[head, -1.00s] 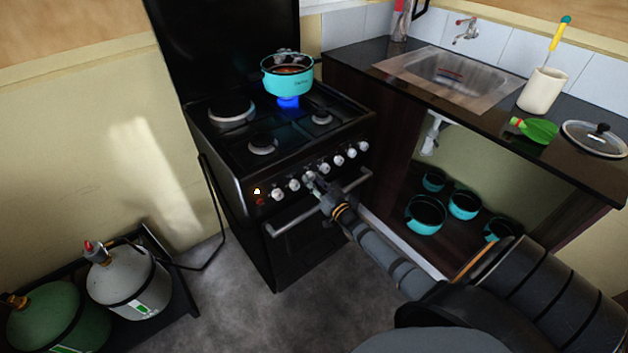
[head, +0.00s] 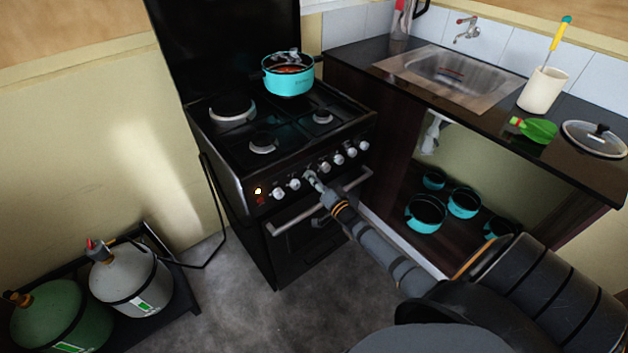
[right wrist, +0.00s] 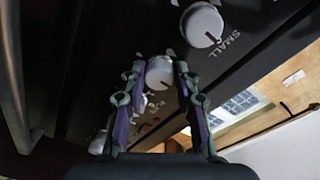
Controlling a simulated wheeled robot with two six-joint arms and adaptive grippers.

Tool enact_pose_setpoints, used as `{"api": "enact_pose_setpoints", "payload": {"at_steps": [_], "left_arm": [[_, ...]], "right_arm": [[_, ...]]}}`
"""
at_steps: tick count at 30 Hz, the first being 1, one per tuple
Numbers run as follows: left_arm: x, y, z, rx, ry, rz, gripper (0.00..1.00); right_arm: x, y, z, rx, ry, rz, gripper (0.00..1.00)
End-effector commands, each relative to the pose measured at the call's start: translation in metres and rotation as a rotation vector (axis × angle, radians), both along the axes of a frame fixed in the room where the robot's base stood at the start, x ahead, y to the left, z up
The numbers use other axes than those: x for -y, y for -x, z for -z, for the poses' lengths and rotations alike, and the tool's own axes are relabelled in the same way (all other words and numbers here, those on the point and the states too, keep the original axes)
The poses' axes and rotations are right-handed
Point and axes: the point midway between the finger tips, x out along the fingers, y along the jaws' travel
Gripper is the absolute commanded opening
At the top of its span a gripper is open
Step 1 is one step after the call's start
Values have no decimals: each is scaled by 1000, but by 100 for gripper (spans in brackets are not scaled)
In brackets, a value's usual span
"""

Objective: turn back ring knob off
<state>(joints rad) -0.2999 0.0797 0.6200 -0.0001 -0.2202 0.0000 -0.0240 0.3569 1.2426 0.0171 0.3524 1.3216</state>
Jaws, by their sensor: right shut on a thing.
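The black stove (head: 285,150) has a row of white knobs along its front panel. My right gripper (head: 311,176) is at a knob near the middle of that row. In the right wrist view its two fingers (right wrist: 160,85) stand on either side of a white knob (right wrist: 160,72) and are closed on it. A turquoise pot (head: 289,80) with reddish food sits on the back right burner, and no flame shows under it. My left gripper is not in view.
The oven handle (head: 318,203) runs just below the knobs. A counter with a sink (head: 450,75) is at right, with turquoise pots (head: 426,212) below. Gas cylinders (head: 130,280) stand at lower left.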

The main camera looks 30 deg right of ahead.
Motion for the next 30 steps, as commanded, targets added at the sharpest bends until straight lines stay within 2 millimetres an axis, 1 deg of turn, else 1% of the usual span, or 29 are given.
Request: {"api": "enact_pose_setpoints", "payload": {"at_steps": [15, 16, 20, 21, 28, 30], "left_arm": [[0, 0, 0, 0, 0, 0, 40], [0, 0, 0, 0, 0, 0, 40], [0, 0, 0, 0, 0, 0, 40], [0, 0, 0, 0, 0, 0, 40], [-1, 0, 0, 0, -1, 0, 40], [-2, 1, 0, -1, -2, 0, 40]], "right_arm": [[0, 1, 2, -6, -17, 0, 0], [0, 1, 2, -6, -17, 0, 35], [0, 1, 2, -4, -16, 1, 52], [0, 1, 1, -4, -16, 1, 54], [0, 0, 1, -2, -15, 0, 54], [0, 3, 1, -4, -15, 0, 54]]}}
